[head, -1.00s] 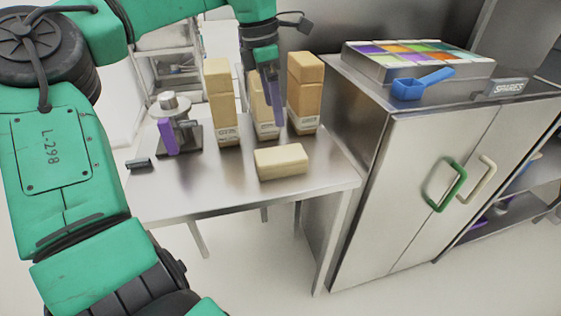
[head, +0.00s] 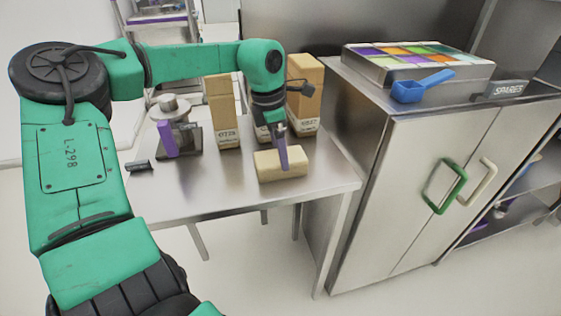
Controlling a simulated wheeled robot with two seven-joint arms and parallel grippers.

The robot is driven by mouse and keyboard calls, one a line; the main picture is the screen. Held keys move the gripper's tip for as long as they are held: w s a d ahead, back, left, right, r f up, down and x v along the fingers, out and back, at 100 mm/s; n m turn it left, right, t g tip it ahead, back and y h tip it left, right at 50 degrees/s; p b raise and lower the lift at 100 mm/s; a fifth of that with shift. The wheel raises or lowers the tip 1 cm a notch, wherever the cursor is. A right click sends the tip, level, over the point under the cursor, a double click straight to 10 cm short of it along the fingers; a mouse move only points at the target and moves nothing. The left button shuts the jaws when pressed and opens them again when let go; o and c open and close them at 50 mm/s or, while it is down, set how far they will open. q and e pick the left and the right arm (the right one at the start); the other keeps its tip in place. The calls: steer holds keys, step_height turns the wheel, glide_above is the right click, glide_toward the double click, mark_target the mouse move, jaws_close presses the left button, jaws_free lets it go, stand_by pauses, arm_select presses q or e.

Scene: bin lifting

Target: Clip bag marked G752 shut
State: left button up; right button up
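Paper bags stand on the steel table. The left bag (head: 224,113) and the right bag (head: 304,92) are upright and tan, with white labels too small to read surely. A third bag (head: 261,131) stands between them, mostly hidden behind my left gripper. I cannot tell which is G752. A tan block-shaped pack (head: 296,161) lies at the front. My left gripper (head: 284,168) points down over it with a purple finger in front of it; contact and finger spacing are unclear. A small dark object (head: 138,166), possibly a clip, lies at the left. My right gripper is out of view.
A metal device with a purple part (head: 170,140) stands at the table's left. The table (head: 210,190) is clear in front. A steel cabinet (head: 400,200) to the right bears a coloured tray (head: 418,66), a blue scoop (head: 423,86) and a SPARES sign (head: 506,88).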

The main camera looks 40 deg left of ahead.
arm_select(q)
step_height(320, 180, down, 3)
steer(key=shift+w+d, duration=0.1)
steer(key=shift+w, duration=0.05)
steer(key=c, duration=1.2)
steer(key=shift+r, duration=0.1)
step_height(320, 180, up, 20)
steer(key=shift+f+p, duration=0.1)
steer(key=shift+p, duration=0.7)
